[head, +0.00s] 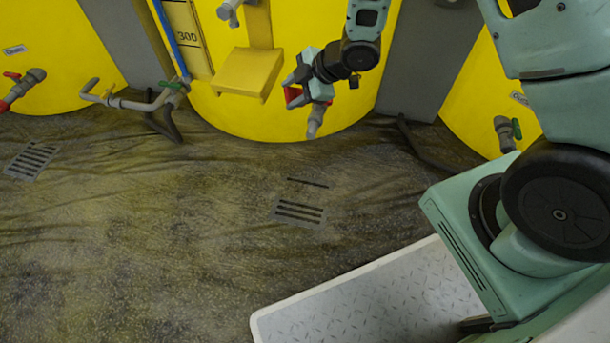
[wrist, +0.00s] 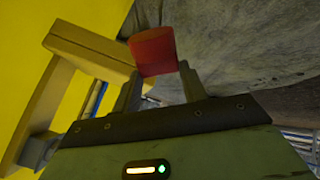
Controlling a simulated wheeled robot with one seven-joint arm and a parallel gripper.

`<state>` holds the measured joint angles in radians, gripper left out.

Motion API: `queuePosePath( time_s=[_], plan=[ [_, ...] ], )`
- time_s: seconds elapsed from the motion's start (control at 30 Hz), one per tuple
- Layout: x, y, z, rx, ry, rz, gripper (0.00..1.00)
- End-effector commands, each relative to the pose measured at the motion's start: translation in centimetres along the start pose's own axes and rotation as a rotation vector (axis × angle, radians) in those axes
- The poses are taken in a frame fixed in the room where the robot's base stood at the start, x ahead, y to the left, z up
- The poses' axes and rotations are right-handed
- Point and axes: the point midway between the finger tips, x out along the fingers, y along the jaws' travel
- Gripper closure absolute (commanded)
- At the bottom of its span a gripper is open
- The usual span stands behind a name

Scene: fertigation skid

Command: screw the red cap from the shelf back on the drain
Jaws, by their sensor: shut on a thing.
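The red cap (head: 293,97) is held between the fingers of my gripper (head: 290,90), in front of the middle yellow tank. In the wrist view the cap (wrist: 154,52) sticks out past the fingertips of my gripper (wrist: 160,75), with a finger on each side. The yellow shelf (head: 246,72) is left of my gripper, and its visible top looks bare. It also shows in the wrist view (wrist: 92,45). A grey pipe stub (head: 315,122), which looks like the drain, points down just below and right of my gripper. Its upper part is hidden by my gripper, and the wrist view does not show it.
A grey pipe with green-handled valves (head: 140,100) stands left of the shelf. A red-handled valve (head: 22,88) is at far left, a green-handled valve (head: 508,132) at right. A dark hose (head: 425,150) lies by the tank. The floor in front, with a grate (head: 298,212), is clear.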

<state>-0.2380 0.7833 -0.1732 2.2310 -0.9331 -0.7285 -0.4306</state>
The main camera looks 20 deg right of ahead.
Motion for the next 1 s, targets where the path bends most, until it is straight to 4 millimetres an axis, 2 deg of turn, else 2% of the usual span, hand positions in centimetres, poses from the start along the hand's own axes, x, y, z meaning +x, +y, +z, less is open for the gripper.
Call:
queuePosePath(
  time_s=[0.03,0.2,0.4,0.5,0.73,1.0],
  plan=[
    [2.6,-2.2,1.4,-0.087,-0.018,-0.038,0.82],
    [6.7,-7.1,4.1,-0.392,-0.063,-0.139,0.82],
    [10.2,-11.8,7.5,-0.701,-0.069,-0.198,0.82],
    [11.3,-13.2,8.6,-0.81,-0.06,-0.209,0.82],
    [12.0,-14.5,9.8,-0.931,-0.041,-0.216,0.82],
    [11.9,-13.0,10.8,-0.94,-0.041,-0.215,0.82]
  ],
)
